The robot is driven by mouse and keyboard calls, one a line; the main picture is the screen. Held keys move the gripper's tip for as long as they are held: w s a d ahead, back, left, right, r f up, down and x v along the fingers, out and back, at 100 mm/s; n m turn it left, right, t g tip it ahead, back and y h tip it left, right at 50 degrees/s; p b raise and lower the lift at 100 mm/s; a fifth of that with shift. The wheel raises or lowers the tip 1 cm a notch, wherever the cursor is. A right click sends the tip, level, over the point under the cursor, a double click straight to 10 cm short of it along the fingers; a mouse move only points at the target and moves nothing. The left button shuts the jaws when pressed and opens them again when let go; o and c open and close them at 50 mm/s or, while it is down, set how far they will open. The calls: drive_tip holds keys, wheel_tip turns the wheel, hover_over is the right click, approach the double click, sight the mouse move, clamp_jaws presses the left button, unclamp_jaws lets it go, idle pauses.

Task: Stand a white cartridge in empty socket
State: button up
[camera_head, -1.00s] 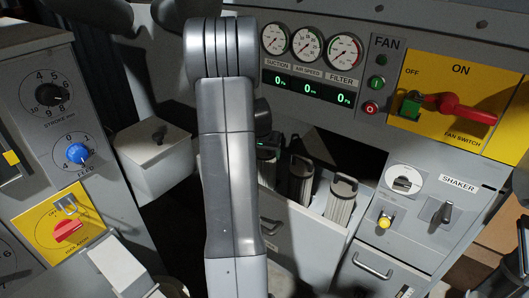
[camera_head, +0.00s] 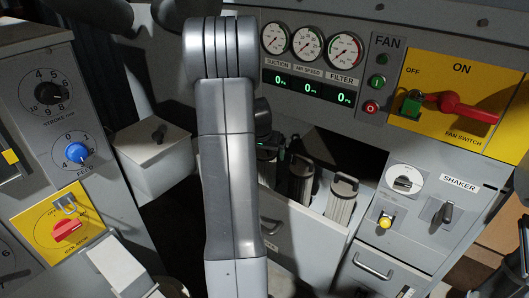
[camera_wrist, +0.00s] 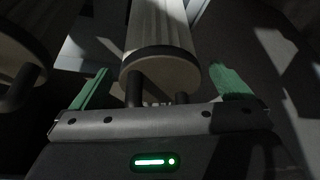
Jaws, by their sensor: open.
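In the wrist view a pale, ribbed cartridge (camera_wrist: 160,30) lies between the two green fingers of my gripper (camera_wrist: 160,88). Its round end cap and dark handle face the palm. The fingers are open, one on each side, with a gap to the cartridge. In the head view my arm hides most of the gripper. Several cartridges stand in the open drawer there, including a light one with a handle on top (camera_head: 342,200) and a darker one (camera_head: 301,180). I cannot tell which of them is between the fingers. No empty socket can be made out.
A second cartridge (camera_wrist: 18,55) shows in shadow at the left of the wrist view. In the head view, a grey box with a knob (camera_head: 155,160) stands left of my arm. The fan panel (camera_head: 455,95) and shaker panel (camera_head: 430,205) are at the right.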

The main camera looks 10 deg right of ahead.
drive_tip(key=b+v, duration=0.1)
drive_tip(key=v, duration=1.2)
drive_tip(key=shift+s+r, duration=0.2)
drive_tip(key=shift+r, duration=0.15)
drive_tip(key=p+x, duration=0.1)
drive_tip(key=x, duration=1.3)
drive_tip(key=shift+w+r+p, duration=0.1)
drive_tip(key=shift+w+p, duration=0.05)
drive_tip(key=shift+p, duration=0.15)
drive_tip(key=shift+a, duration=0.1)
